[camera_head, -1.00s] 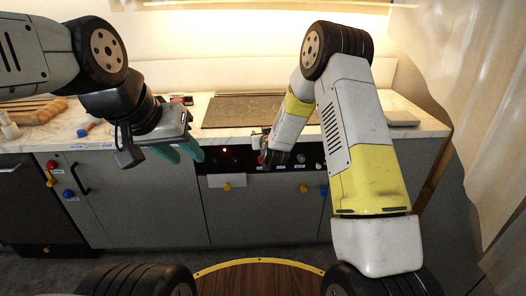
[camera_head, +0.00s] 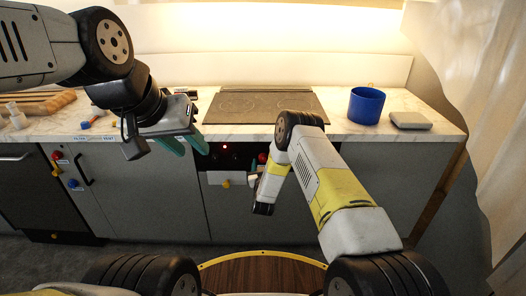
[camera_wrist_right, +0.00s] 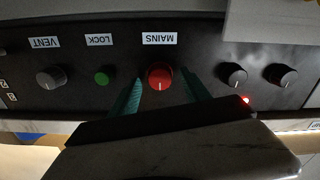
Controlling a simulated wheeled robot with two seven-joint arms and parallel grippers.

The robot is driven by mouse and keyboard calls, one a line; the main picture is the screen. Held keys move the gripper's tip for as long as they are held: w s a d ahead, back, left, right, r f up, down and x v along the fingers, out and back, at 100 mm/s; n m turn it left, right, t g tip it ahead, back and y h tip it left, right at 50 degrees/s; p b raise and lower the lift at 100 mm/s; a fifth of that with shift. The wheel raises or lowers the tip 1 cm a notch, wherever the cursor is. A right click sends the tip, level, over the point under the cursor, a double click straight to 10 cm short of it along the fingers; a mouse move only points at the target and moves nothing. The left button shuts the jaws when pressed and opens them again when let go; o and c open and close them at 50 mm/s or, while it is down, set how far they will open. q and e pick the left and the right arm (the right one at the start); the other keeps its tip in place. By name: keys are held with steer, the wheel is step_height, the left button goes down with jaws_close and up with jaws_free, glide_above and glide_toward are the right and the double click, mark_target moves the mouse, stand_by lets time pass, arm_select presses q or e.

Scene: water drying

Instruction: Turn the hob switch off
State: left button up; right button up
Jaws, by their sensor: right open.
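The control panel (camera_head: 232,157) sits on the cabinet front below the black hob (camera_head: 265,105). In the right wrist view, upside down, it has a red knob (camera_wrist_right: 159,76) labelled MAINS, a green LOCK button (camera_wrist_right: 101,78), a grey VENT knob (camera_wrist_right: 50,77) and two dark knobs (camera_wrist_right: 232,74). No label reading hob is visible. A small red light (camera_wrist_right: 246,99) glows. My right gripper (camera_wrist_right: 160,84) is open, its green fingers either side of the red knob; contact cannot be told. My left gripper (camera_head: 194,148) is open and empty before the counter, left of the panel.
A blue cup (camera_head: 366,105) and a grey flat block (camera_head: 410,120) stand on the counter (camera_head: 340,128) right of the hob. A wooden board (camera_head: 45,101) lies at left. A red knob (camera_head: 57,155) and a blue knob (camera_head: 72,183) are on the left cabinet. A curtain (camera_head: 480,120) hangs at right.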

steer(key=shift+w, duration=1.2)
jaws_close()
